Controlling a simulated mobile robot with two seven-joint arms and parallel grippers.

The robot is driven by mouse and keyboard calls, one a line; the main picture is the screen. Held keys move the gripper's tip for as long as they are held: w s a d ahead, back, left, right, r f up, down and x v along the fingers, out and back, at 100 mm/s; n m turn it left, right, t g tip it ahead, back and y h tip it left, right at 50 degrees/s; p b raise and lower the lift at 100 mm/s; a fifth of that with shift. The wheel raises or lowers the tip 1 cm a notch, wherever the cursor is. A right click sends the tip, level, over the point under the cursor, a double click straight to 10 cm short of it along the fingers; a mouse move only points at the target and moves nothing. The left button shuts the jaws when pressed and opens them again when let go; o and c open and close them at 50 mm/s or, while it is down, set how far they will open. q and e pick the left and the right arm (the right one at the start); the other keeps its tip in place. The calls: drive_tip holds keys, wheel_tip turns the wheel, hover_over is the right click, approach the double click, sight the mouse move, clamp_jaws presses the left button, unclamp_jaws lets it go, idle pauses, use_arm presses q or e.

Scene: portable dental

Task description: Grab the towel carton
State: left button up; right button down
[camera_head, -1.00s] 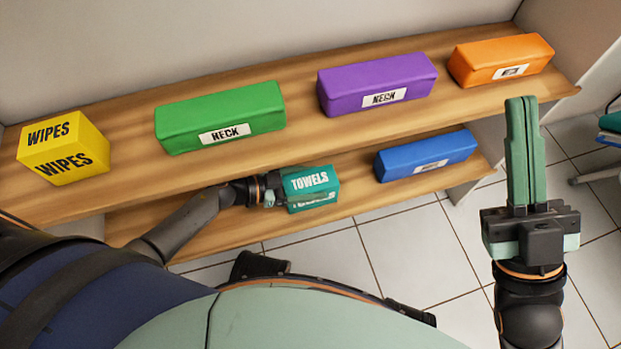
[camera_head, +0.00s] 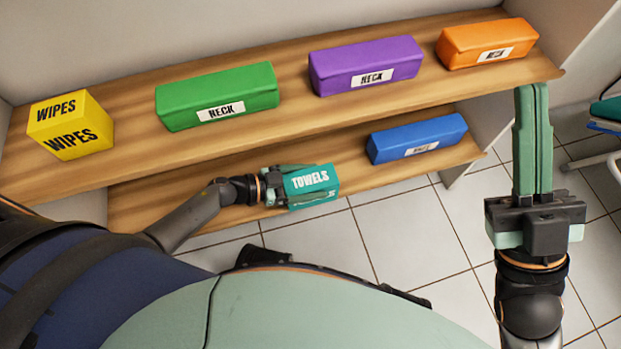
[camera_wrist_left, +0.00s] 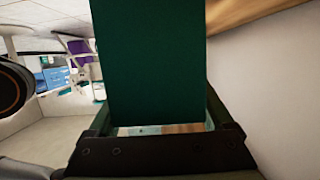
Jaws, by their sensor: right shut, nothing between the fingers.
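The teal towel carton (camera_head: 312,180), labelled TOWELS, is at the front edge of the lower shelf. My left gripper (camera_head: 296,184) reaches it from the left, with one finger along its far side and one along its near side, closed on it. In the left wrist view the carton (camera_wrist_left: 150,70) fills the space between the fingers as a dark green block. I cannot tell whether its underside is clear of the shelf.
The upper shelf (camera_head: 130,155) holds a yellow wipes box (camera_head: 75,138), a green box (camera_head: 215,88), a purple box (camera_head: 365,62) and an orange box (camera_head: 487,42). A blue box (camera_head: 418,137) lies right of the carton on the lower shelf (camera_head: 365,180). Open tiled floor (camera_head: 400,240) lies in front.

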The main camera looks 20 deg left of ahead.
use_arm(q)
drive_tip(key=shift+o, duration=1)
drive_tip(key=p+v, duration=0.4)
drive_tip(key=v, duration=0.8)
drive_tip(key=shift+a, duration=0.25)
use_arm(e)
drive_tip(key=shift+s+d+r, duration=0.1)
drive_tip(key=shift+d+r, duration=0.05)
drive_tip(key=shift+r, duration=1.05)
drive_tip(key=shift+s+d+r, duration=0.1)
drive_tip(key=shift+r, duration=1.1)
use_arm(q)
drive_tip(key=shift+s+r, duration=0.15)
use_arm(e)
drive_tip(key=c, duration=1.6)
unclamp_jaws()
